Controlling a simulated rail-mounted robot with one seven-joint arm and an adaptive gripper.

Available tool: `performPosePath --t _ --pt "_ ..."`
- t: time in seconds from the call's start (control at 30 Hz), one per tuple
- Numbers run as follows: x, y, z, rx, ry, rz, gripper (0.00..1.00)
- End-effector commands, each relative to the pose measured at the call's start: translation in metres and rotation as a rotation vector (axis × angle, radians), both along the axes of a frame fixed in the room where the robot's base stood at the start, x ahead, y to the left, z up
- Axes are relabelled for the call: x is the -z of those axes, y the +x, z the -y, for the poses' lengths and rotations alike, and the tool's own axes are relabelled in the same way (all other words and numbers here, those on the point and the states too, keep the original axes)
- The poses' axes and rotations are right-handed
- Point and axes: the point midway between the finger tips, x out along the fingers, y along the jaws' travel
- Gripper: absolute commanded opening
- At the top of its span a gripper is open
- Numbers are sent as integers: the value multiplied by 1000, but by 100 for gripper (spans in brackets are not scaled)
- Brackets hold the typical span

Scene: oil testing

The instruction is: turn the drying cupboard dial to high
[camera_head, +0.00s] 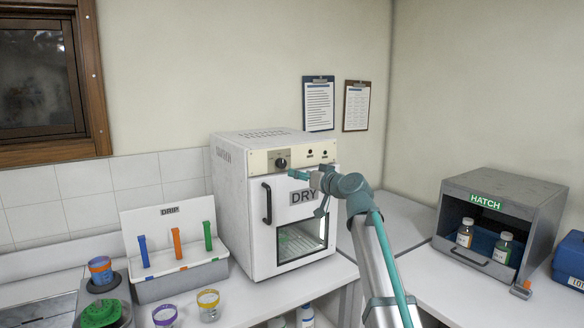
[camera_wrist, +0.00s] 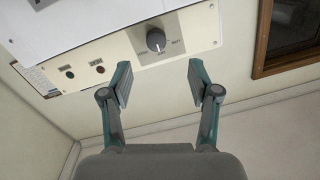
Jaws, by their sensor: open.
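The white drying cupboard (camera_head: 238,205), marked DRY, stands on the counter in the head view. Its black dial (camera_head: 282,163) is on the cream control panel (camera_head: 262,161) at the top front. In the wrist view the dial (camera_wrist: 156,40) sits on the panel, between and beyond my fingertips, with small lettering around it too small to read surely. My gripper (camera_wrist: 158,82) is open and empty, its fingers apart on either side of the dial's line and not touching it. In the head view my gripper (camera_head: 300,175) is just right of the dial, in front of the panel.
The cupboard door has a black handle (camera_head: 266,203) and a window. A drip rack (camera_head: 180,283) with coloured strips and several cups stand left. A grey hatch box (camera_head: 500,215) with two bottles stands right. Two clipboards (camera_head: 319,104) hang on the wall behind.

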Motion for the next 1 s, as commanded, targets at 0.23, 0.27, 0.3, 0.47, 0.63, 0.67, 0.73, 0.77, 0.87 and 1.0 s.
performPosePath --t 0.23,0.27,0.3,0.47,0.63,0.67,0.73,0.77,0.87,1.0 --pt "-11 10 0 20 -19 90 61" --pt "-11 12 -2 20 -21 90 61" --pt "-11 16 -4 20 -21 90 61" --pt "-12 34 -19 18 -21 87 61" --pt "-12 58 -38 19 -22 86 61" --pt "-12 62 -41 19 -22 86 61" --pt "-12 70 -48 19 -21 86 61" --pt "-12 73 -51 19 -21 86 61" --pt "-10 81 -58 19 -22 86 61" --pt "-9 88 -64 20 -21 87 61"
